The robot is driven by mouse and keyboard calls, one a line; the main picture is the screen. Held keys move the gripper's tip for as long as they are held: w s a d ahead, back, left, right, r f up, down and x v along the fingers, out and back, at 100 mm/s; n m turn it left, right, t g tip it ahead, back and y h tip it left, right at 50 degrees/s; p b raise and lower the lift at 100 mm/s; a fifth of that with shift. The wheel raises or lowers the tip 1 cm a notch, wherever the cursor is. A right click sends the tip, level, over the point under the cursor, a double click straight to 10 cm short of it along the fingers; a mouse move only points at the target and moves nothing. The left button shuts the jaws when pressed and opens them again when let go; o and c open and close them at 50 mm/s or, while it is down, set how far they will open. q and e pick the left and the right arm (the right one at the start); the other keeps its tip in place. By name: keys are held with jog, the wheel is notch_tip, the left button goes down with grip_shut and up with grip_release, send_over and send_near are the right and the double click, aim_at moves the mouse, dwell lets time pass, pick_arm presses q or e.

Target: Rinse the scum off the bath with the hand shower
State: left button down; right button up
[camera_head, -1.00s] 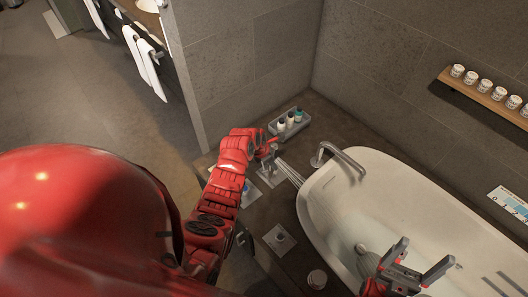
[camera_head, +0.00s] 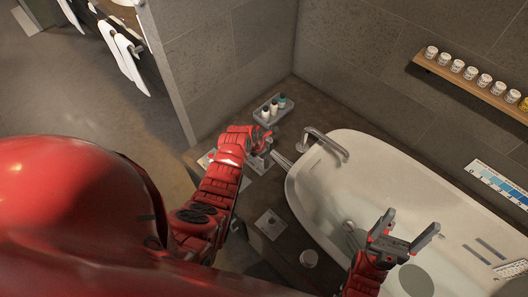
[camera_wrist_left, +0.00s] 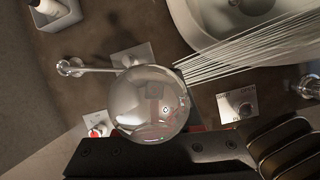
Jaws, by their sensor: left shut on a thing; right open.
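The streams also show in the head view (camera_head: 281,161). My right gripper (camera_head: 411,224) is open and empty over the bath. A greyish round patch (camera_head: 416,280) and darker strips (camera_head: 490,250) show inside the bath; I cannot tell which marks are scum.
A bath spout (camera_head: 328,141) arches over the rim. A grey tray (camera_head: 260,109) of small bottles stands on the dark ledge. A round knob (camera_head: 309,258) and a square control plate (camera_head: 270,224) sit beside the bath. A wooden shelf (camera_head: 455,75) holds several white cups.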

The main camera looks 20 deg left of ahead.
pick_arm(q)
jog(key=s+d+p, duration=0.1)
jog(key=d+p, duration=0.7)
jog(key=d, duration=0.6)
jog(key=shift+s+r+y+p, duration=0.3)
jog(key=shift+r+p, duration=0.1)
jog(key=shift+d, duration=0.1)
jog(key=s+d+b, duration=0.1)
jog(key=d+b, duration=0.2)
jog(key=d, duration=1.1)
jog(key=shift+s+d+r, duration=0.3)
jog(key=shift+s+d, duration=0.05)
jog(key=shift+d, duration=0.05)
